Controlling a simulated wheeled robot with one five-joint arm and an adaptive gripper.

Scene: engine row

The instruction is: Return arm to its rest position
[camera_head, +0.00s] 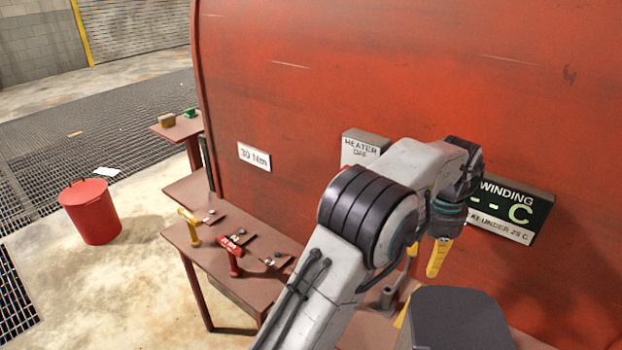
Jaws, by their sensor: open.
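My arm reaches up from the bottom of the head view, bends at a dark-ringed elbow, and extends right in front of the large red machine casing (390,60). My gripper (430,270) hangs from the dark wrist with its yellow fingers pointing down. It is open, and I see nothing between the fingers. It is left of and below the "WINDING" display (517,210), above the right part of the bench. My arm partly hides one finger and the bench below.
A brown bench (185,235) holds a yellow-handled tool (190,225), a red-handled tool (234,255) and small parts. A "HEATER OFF" sign (358,147) and a "30 Nm" label (254,156) are on the casing. A red bin (90,212) stands on open floor at left.

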